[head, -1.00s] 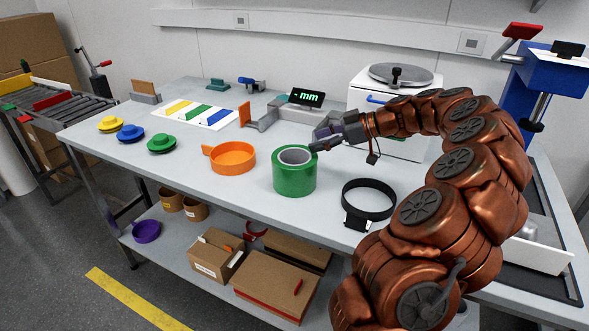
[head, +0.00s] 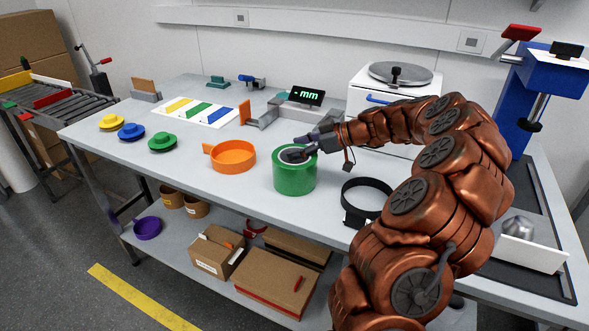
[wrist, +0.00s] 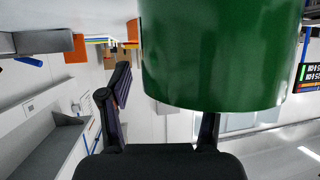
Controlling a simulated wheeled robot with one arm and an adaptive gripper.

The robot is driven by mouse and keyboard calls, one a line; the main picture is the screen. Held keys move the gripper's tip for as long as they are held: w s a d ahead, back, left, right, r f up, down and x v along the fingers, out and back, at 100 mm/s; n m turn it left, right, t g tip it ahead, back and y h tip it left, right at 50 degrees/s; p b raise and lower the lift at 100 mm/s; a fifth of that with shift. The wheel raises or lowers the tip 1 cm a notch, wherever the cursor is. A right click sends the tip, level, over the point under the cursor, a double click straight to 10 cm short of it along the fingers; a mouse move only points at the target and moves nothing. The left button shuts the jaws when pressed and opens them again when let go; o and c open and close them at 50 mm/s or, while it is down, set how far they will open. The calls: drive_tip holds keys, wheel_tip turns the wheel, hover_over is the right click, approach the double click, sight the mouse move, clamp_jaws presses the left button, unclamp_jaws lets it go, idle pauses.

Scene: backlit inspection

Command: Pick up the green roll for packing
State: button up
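The green roll (head: 295,178) stands upright on the table with its round hole facing up. It also fills the top of the wrist view (wrist: 215,60). My gripper (head: 297,147) is at the top of the roll, reaching in from the right. In the head view, one dark finger is at the roll's opening and the other is by its far side. In the wrist view, one finger (wrist: 115,100) stands apart to the left of the roll, with a gap between. The other finger's tip is hidden behind the green surface. The gripper looks open and holds nothing.
An orange ring with a handle (head: 233,157) sits left of the roll. A gauge with a lit display (head: 307,96) and a white machine (head: 392,95) stand behind. Several coloured knobs (head: 131,131) are at the left.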

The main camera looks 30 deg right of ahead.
drive_tip(key=shift+f, duration=0.1)
clamp_jaws()
idle(0.5)
